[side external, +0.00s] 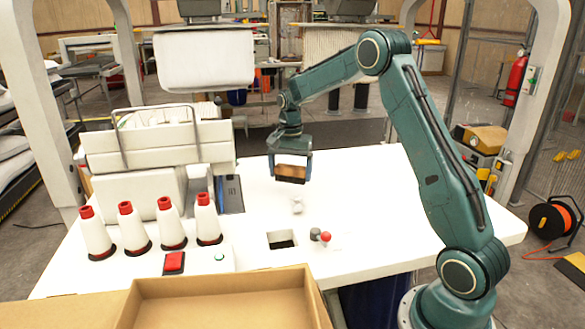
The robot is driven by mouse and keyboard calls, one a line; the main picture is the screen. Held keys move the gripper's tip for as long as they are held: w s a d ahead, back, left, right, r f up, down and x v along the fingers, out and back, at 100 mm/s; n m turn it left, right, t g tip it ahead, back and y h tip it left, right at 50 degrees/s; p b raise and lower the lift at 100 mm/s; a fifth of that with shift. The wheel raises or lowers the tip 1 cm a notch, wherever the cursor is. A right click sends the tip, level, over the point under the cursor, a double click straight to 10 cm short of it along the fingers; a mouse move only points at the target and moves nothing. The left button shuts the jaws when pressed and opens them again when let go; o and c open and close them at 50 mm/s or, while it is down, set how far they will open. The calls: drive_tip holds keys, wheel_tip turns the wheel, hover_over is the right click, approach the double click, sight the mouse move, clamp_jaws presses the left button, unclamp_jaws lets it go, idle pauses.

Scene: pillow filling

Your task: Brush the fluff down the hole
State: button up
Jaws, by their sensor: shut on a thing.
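My gripper (290,159) is shut on a brush (291,171) with a brown wooden body and a dark lower edge. It holds the brush over the back part of the white table (390,215). A small whitish-grey tuft of fluff (297,206) lies on the table in front of the brush, nearer the camera. The square dark hole (281,241) is in the tabletop, nearer the camera than the fluff. The fluff is apart from both the brush and the hole. I cannot tell whether the brush touches the table.
A small lever with a red ball (325,237) stands just right of the hole. Several white cones with red tops (165,222) stand at the left, by a red button (174,262). An open cardboard box (225,300) is at the front. The table's right side is clear.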

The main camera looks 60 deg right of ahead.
drive_tip(key=shift+f, duration=0.25)
drive_tip(key=shift+f, duration=0.35)
drive_tip(key=shift+f, duration=0.7)
drive_tip(key=shift+f, duration=0.7)
drive_tip(key=shift+f, duration=0.1)
drive_tip(key=shift+s+a, duration=0.2)
drive_tip(key=shift+a, duration=0.4)
drive_tip(key=shift+s+a, duration=0.2)
drive_tip(key=shift+a, duration=0.45)
drive_tip(key=shift+a, duration=0.4)
drive_tip(key=shift+s+a, duration=0.15)
drive_tip(key=shift+a, duration=0.15)
